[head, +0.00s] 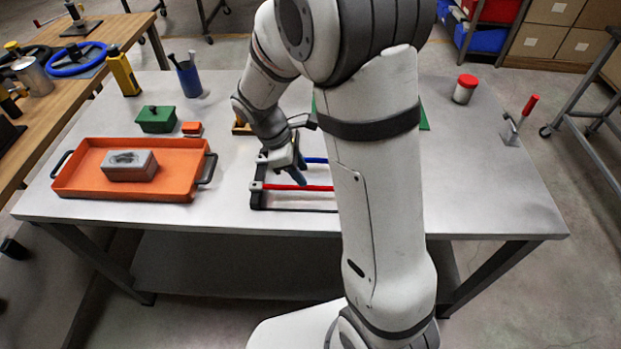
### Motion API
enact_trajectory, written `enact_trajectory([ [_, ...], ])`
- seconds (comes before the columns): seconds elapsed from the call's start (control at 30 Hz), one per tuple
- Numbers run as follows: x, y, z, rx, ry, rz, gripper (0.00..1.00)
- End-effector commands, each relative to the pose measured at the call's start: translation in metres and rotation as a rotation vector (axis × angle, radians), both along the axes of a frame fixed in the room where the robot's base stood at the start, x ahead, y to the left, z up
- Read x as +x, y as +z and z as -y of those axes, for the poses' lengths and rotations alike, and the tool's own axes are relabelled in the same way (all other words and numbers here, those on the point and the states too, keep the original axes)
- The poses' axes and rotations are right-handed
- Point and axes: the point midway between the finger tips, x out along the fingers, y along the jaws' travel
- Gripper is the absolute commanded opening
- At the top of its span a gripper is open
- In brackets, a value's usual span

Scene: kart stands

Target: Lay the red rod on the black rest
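The red rod (318,188) lies level at the near part of the black rest (254,202), a low dark frame in the middle of the table. Its left end meets the rest's left side; its right end is hidden behind my arm. A blue rod (316,160) lies behind it, roughly parallel, also partly hidden. My gripper (300,180) points down at the rest, its fingertips close to the red rod's left half. I cannot tell whether the fingers touch the rod or are closed on it.
An orange tray (85,187) holding a grey block (130,166) stands at left. Behind it are a green box (157,120), a small orange block (192,128) and a blue cup (189,80). A red-lidded jar (464,89) and a red-handled clamp (523,117) stand right. The table's front right is clear.

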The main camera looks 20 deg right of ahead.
Motion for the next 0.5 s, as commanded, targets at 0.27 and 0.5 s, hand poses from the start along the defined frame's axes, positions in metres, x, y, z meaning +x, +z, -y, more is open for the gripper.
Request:
enact_trajectory([
  [0.27,0.007,0.052,-0.021,0.002,0.0,0.003,0.34],
  [0.5,0.006,0.072,-0.026,0.009,-0.023,0.015,0.34],
])
